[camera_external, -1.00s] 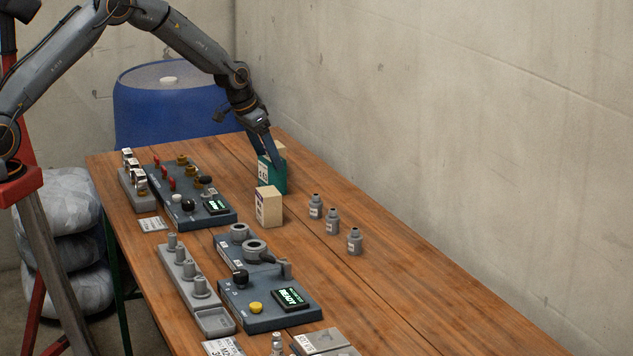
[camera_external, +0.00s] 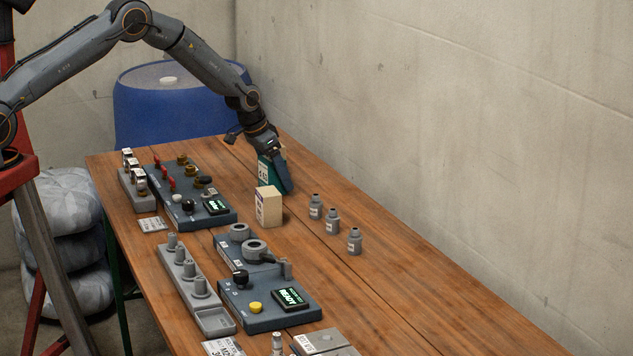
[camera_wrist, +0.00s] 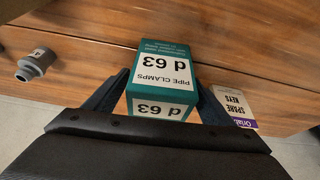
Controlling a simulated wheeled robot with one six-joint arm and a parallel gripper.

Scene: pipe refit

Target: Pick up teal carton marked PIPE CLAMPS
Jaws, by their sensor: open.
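The teal carton marked PIPE CLAMPS (camera_wrist: 163,76) stands on the table, with "d 63" on its white labels. It lies between the two fingers of my gripper (camera_wrist: 160,98) in the wrist view, one finger along each side. My gripper is open; whether either finger touches the carton cannot be told. In the external view the carton (camera_external: 264,172) is partly hidden behind my gripper (camera_external: 279,180), which reaches down over it.
Several grey fittings (camera_external: 332,221) stand to the right. Control panels (camera_external: 190,195) fill the left side. The wall (camera_external: 430,130) lies beyond the table.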

